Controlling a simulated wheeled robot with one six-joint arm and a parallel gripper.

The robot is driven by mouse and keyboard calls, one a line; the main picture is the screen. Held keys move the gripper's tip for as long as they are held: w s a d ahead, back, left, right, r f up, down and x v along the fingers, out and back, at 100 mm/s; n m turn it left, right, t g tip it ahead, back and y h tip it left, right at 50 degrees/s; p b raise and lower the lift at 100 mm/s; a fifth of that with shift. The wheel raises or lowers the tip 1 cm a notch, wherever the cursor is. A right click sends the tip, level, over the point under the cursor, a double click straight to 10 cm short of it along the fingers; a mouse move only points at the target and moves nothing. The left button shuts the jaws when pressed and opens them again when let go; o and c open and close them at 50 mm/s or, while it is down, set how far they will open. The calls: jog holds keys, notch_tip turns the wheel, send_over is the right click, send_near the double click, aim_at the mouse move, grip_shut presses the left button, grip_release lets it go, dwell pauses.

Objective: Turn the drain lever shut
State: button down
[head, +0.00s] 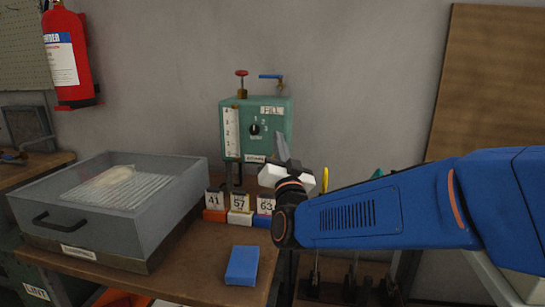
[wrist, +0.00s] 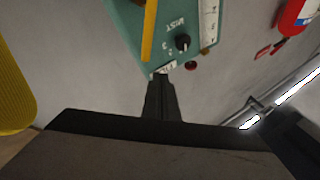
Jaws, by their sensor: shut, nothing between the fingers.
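A blue lever (head: 270,77) lies roughly level on top, above that label. I cannot make out which part is the drain lever. My gripper (head: 281,146) is shut and empty, in front of the box's lower right corner in the head view, hiding part of it. In the wrist view my gripper (wrist: 160,80) points toward the box (wrist: 125,15), which appears upside down; a narrow yellow bar (wrist: 149,30) crosses in front of its face.
Numbered cards with coloured bases (head: 240,205) and a blue block (head: 242,265) sit on the bench. A red valve knob (head: 241,73) tops the box. A yellow object (head: 325,179) shows right of my gripper.

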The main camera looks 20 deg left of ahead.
jog(key=s+d+f+n+g+y, duration=0.15)
jog(key=s+n, duration=0.25)
jog(key=n, duration=0.6)
jog(key=s+f+n+g+h, duration=0.1)
jog(key=s+f+n+g, duration=0.3)
jog(key=n, duration=0.6)
jog(key=w+a+r+t, duration=0.2)
jog(key=w+a+r, duration=0.1)
jog(key=w+a, duration=0.4)
jog(key=shift+y, duration=0.25)
jog(key=shift+w+d+f, duration=0.2)
jog(key=shift+d+f, duration=0.1)
jog(key=shift+d, duration=0.25)
jog(key=shift+w+d+f, duration=0.25)
jog(key=shift+d+f, duration=0.1)
jog(key=shift+d, duration=0.25)
jog(key=shift+w+d+f, duration=0.2)
jog(key=shift+d+f, duration=0.1)
jog(key=shift+d, duration=0.25)
